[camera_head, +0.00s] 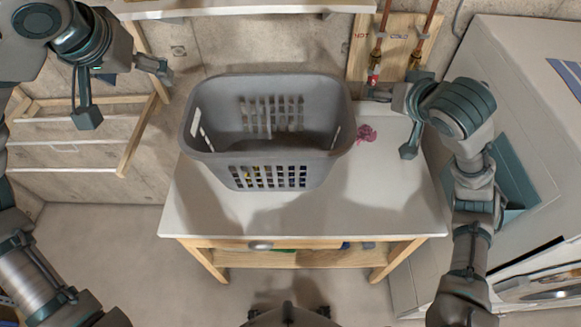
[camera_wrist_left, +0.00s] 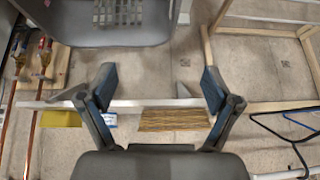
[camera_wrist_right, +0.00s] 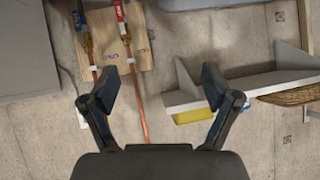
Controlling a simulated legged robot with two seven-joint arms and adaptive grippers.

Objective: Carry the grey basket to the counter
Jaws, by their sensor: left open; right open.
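The grey basket (camera_head: 268,128) stands upright on the white counter top (camera_head: 300,222) in the head view. It has slotted sides and side handle openings, and looks empty of anything tall. My left gripper (camera_head: 124,92) is open and empty, to the left of the basket and apart from it. In the left wrist view, the basket (camera_wrist_left: 120,35) shows at the top, beyond the open fingers (camera_wrist_left: 160,90). My right gripper (camera_head: 391,122) is open and empty to the right of the basket, apart from it. The right wrist view shows its spread fingers (camera_wrist_right: 160,90).
A pink crumpled item (camera_head: 366,133) lies on the counter right of the basket. Copper pipes with valves (camera_head: 376,62) run up the wall behind. A white machine (camera_head: 535,110) stands at the right. A shelf (camera_head: 230,8) crosses above. A wooden rack (camera_head: 135,140) is at the left.

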